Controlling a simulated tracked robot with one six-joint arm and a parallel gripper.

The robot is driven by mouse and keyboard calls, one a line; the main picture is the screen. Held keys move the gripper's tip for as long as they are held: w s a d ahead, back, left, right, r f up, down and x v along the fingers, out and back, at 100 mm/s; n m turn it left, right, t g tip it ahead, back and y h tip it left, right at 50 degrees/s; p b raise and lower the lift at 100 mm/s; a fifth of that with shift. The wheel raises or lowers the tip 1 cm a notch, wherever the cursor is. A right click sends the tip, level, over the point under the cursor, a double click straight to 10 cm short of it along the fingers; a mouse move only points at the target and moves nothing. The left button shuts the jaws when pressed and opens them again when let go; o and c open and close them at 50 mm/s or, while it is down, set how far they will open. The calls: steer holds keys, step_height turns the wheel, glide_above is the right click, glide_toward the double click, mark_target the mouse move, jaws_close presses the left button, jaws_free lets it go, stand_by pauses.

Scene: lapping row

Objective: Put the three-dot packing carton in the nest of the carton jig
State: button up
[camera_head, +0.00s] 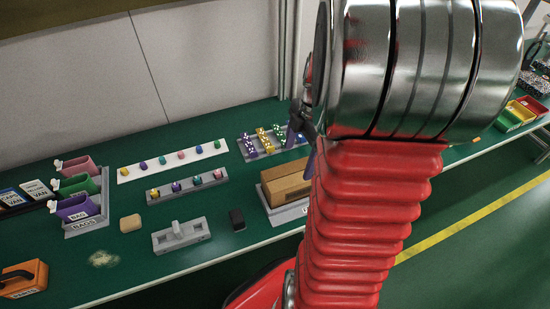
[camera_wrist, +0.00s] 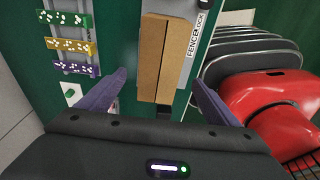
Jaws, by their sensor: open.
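I cannot pick out the three-dot packing carton for certain. Green (camera_wrist: 66,20), yellow (camera_wrist: 70,45) and purple (camera_wrist: 74,69) pieces with white dots lie in a row on a grey tray in the wrist view. The same dotted tray (camera_head: 243,155) shows in the head view. No carton jig can be named for sure; a grey fixture (camera_head: 181,236) with a raised middle stands near the bench front. My gripper (camera_wrist: 160,76) is open and empty, its purple fingers either side of a brown block. In the head view my gripper (camera_head: 303,142) is partly hidden by my arm.
The brown block (camera_head: 287,190) sits on a grey base whose label seems to read "FENCE BLOCK" in the wrist view (camera_wrist: 196,38). Left are coloured bins (camera_head: 78,207), a tan block (camera_head: 130,223) and an orange box (camera_head: 22,279). Green bench (camera_head: 225,262) shows between them.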

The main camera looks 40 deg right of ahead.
steer(key=s+a+r+m+t, duration=0.1)
steer(key=a+r+m, duration=0.3)
steer(key=a, duration=0.4)
steer(key=s+a+r+m+t+h, duration=0.1)
steer(key=a+r+m+t, duration=0.1)
steer(key=a+r+m, duration=0.3)
steer(key=s+a+r+m+t, duration=0.1)
steer(key=a+r+m, duration=0.4)
steer(key=a, duration=0.6)
steer(key=shift+s+m+t+h, duration=0.35)
steer(key=shift+m+t+h, duration=0.05)
steer(key=shift+t, duration=0.1)
steer(key=shift+a+r, duration=0.1)
steer(key=shift+c, duration=0.4)
